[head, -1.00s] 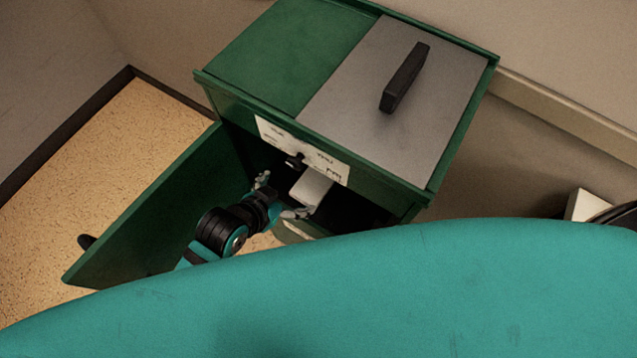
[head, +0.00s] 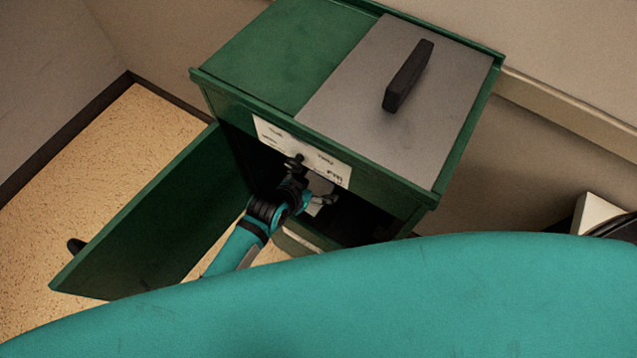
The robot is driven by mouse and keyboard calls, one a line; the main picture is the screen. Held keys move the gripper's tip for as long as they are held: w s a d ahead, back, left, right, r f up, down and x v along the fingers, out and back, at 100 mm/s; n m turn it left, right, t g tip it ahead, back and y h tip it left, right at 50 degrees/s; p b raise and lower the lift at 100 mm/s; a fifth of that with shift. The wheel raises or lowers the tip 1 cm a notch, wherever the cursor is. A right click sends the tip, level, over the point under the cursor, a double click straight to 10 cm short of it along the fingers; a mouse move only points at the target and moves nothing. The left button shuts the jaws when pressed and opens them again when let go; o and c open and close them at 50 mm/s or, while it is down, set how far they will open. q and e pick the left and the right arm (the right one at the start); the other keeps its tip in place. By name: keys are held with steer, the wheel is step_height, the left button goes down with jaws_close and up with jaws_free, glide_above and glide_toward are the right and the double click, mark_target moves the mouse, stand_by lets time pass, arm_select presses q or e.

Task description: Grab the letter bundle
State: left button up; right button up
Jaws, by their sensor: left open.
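A pale, whitish bundle (head: 319,186) sits inside the open green cabinet (head: 265,80), just below the label on its front. Only part of it shows; my gripper and the cabinet's upper front edge hide the rest. My left gripper (head: 312,192) reaches in through the cabinet opening and is at the bundle, with a finger showing at its lower side. The gripper is open, and I cannot tell whether it touches the bundle. My right gripper is out of view.
The cabinet door (head: 150,225) stands swung open to the left of my arm. A grey lid panel (head: 400,100) with a black handle (head: 408,76) covers the top right. A white label (head: 302,152) is on the front. My teal body hides the foreground.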

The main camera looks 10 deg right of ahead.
mark_target(318, 183)
arm_select(q)
steer(key=x, duration=0.3)
steer(key=shift+w+f, duration=0.1)
steer(key=shift+c, duration=0.4)
steer(key=c, duration=1)
